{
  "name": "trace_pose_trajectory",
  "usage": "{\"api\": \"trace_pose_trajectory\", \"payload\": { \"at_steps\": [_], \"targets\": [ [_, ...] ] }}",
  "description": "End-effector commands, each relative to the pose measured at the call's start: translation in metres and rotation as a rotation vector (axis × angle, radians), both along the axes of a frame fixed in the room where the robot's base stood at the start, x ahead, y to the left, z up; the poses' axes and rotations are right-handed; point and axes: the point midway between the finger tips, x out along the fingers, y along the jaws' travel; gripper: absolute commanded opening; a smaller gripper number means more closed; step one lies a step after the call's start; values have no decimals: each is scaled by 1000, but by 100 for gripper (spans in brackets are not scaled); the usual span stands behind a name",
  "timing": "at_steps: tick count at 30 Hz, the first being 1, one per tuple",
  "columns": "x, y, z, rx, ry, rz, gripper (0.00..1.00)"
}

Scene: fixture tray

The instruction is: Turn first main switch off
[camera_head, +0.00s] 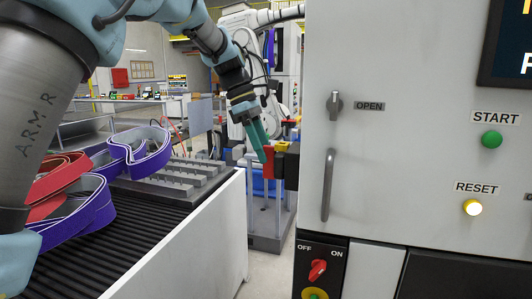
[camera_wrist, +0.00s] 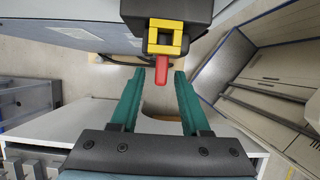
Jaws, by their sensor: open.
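A red switch handle (camera_wrist: 161,72) on a yellow mount (camera_wrist: 164,38) sticks out from a black box (camera_wrist: 190,10) in the wrist view. In the head view the red handle (camera_head: 269,163) shows beside the large cabinet's left edge, with the black box (camera_head: 291,168) behind it. My gripper (camera_wrist: 159,76) is open, its teal fingers on either side of the handle's end, with a gap visible on each side. In the head view my gripper (camera_head: 265,155) partly overlaps the handle; contact cannot be told. Another red rotary switch (camera_head: 317,270), marked OFF and ON, is low on the cabinet front.
The grey cabinet (camera_head: 400,190) fills the right, with a door handle (camera_head: 328,185), a green START button (camera_head: 492,139) and a lit RESET button (camera_head: 473,208). A conveyor (camera_head: 135,235) carries purple belts (camera_head: 140,158) and a red belt (camera_head: 60,175) at left.

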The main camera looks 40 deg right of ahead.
Motion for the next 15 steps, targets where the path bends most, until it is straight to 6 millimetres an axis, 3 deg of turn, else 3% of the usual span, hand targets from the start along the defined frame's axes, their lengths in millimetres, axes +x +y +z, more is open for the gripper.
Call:
{"api": "trace_pose_trajectory", "payload": {
  "at_steps": [6,15],
  "targets": [
    [-6,-4,-17,1,-1,-1,46],
    [-6,-4,-20,0,-1,-1,46]
  ]
}}
